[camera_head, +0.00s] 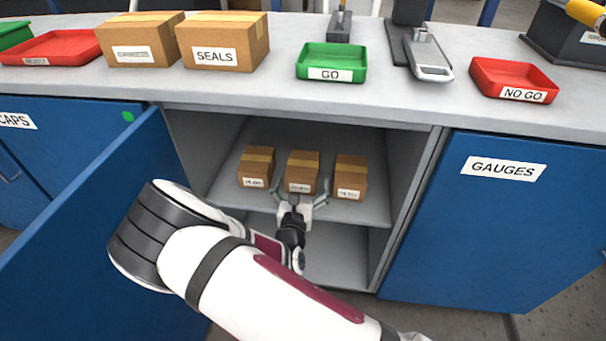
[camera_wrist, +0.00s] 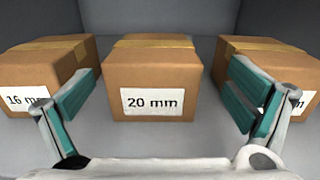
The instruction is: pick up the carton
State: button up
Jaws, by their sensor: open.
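Three brown cartons with tan tape and white labels stand in a row on the shelf inside the open cabinet. The middle carton (camera_head: 302,170) reads "20 mm" in the wrist view (camera_wrist: 152,78). The left carton (camera_head: 256,166) reads "16 mm" in the wrist view (camera_wrist: 42,75). The right carton (camera_head: 351,175) has a label partly hidden by a finger in the wrist view (camera_wrist: 262,62). My gripper (camera_head: 301,196) is open in front of the middle carton. In the wrist view its teal-padded fingers (camera_wrist: 160,105) stand to either side of that carton, with visible gaps.
The cabinet shelf (camera_head: 370,212) has side walls close beyond the outer cartons. A blue door (camera_head: 95,230) stands open at the left. The worktop above holds a SEALS box (camera_head: 222,42), a green GO tray (camera_head: 331,63) and a red NO GO tray (camera_head: 513,80).

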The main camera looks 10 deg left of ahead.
aim_at(302, 166)
jog(key=shift+w+a+r+b, duration=0.2)
jog(key=shift+w+b, duration=0.45)
jog(key=shift+w, duration=0.75)
jog(key=shift+w+a+r+b, duration=0.15)
jog(key=shift+w+b, duration=0.45)
jog(key=shift+w, duration=0.8)
jog(key=shift+f, duration=0.1)
jog(key=c, duration=2)
